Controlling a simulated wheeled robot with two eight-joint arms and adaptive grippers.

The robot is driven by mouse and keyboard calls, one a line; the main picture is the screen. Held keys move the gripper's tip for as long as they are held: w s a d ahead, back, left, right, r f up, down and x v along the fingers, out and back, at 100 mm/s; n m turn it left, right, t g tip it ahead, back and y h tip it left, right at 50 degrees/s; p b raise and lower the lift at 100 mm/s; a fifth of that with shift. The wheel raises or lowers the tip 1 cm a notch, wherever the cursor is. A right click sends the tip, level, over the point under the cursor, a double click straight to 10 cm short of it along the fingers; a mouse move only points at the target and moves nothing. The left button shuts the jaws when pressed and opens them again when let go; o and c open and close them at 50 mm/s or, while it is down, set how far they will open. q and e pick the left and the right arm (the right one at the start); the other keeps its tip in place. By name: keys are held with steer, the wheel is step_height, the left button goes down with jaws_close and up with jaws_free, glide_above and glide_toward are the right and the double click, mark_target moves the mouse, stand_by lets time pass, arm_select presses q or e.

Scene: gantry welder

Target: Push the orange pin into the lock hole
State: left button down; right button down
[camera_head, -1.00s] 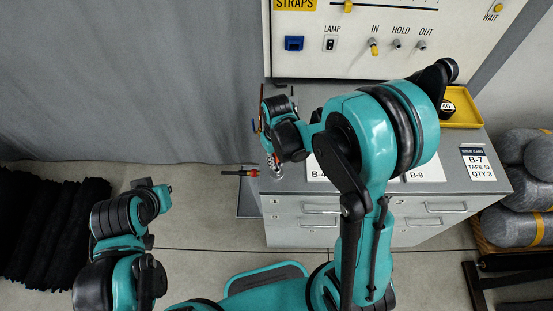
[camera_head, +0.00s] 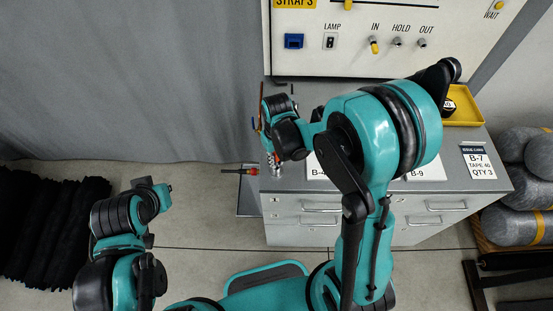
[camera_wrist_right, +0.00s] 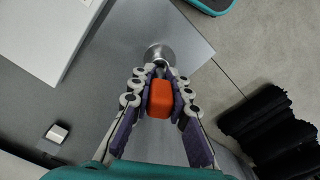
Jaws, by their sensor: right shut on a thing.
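The orange pin (camera_wrist_right: 160,98) shows in the right wrist view as an orange block between the two fingers of my right gripper (camera_wrist_right: 160,90). The gripper is shut on it. A round silver metal piece (camera_wrist_right: 158,54) lies just beyond the block, near the corner of the grey surface. It also shows in the head view (camera_head: 275,172), below my right gripper (camera_head: 268,140). No lock hole can be made out, and I cannot tell whether the pin touches the metal piece. My left gripper (camera_head: 150,188) is at the left, away from the cabinet; its fingers cannot be made out.
The grey cabinet (camera_head: 300,206) has drawers and label cards. A red and orange piece with a dark end (camera_head: 240,171) sticks out at its left edge. A yellow tray (camera_head: 466,112) is at the right. A switch panel (camera_head: 350,62) stands behind. Dark rolls (camera_head: 40,232) lie far left.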

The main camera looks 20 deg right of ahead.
mark_target(277, 168)
steer(key=shift+f+b, duration=1.1)
steer(key=shift+f, duration=0.05)
steer(key=shift+s+a+f+b, duration=0.15)
steer(key=shift+s+f+b, duration=0.3)
steer(key=shift+f+b, duration=0.2)
steer(key=shift+w+f+b, duration=0.35)
steer(key=shift+w+f, duration=0.05)
steer(key=shift+f, duration=0.05)
steer(key=shift+s, duration=0.2)
steer(key=shift+f, duration=0.1)
steer(key=shift+w, duration=0.1)
steer(key=shift+r, duration=0.2)
steer(key=shift+f+b, duration=0.2)
steer(key=shift+b, duration=0.15)
